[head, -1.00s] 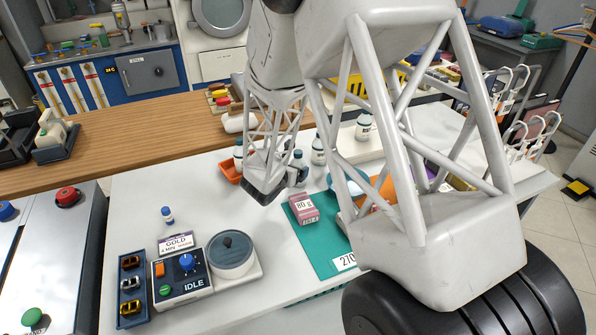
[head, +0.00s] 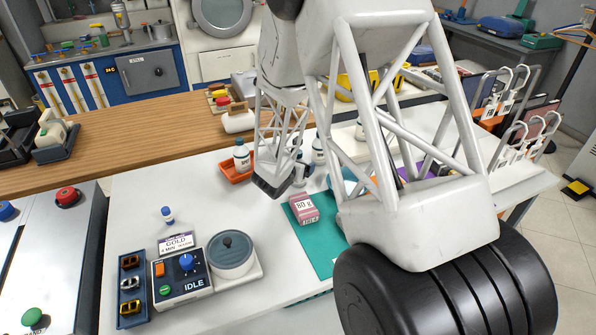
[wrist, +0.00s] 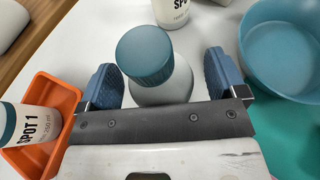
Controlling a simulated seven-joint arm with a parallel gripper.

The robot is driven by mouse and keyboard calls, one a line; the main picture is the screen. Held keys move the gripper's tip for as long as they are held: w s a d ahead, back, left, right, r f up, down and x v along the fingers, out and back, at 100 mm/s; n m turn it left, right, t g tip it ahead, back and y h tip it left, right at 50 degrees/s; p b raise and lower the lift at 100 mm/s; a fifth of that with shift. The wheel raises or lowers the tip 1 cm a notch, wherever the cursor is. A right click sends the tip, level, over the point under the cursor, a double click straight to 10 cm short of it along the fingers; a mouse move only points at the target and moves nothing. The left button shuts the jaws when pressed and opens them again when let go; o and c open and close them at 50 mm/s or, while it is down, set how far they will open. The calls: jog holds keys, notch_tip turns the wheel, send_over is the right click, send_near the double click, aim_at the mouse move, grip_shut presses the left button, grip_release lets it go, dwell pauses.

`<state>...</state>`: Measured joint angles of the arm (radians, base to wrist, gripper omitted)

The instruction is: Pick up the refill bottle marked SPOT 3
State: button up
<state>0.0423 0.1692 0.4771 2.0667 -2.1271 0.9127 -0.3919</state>
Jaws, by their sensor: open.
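A white bottle with a teal cap (wrist: 150,65) stands between the two blue fingers of my open gripper (wrist: 165,85) in the wrist view. Its label is not visible, so I cannot tell its number. A second bottle (wrist: 172,12) stands beyond it, its label cut off after "SPO". A bottle marked SPOT 1 (wrist: 28,128) is in an orange tray (wrist: 72,100) left of my gripper. In the head view, my arm hides most of the gripper and the bottle at it. The tray's bottle (head: 241,158) and another bottle (head: 318,152) show on either side.
A blue bowl (wrist: 290,50) stands close right of my gripper. A pink box marked 80 g (head: 304,209) lies on a green mat (head: 318,245). A grey lidded pot (head: 231,255) and control box (head: 183,275) stand front left. The white table between is clear.

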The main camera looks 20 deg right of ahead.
jog(key=c, duration=1.2)
jog(key=shift+r, duration=0.1)
jog(key=shift+r, duration=4.95)
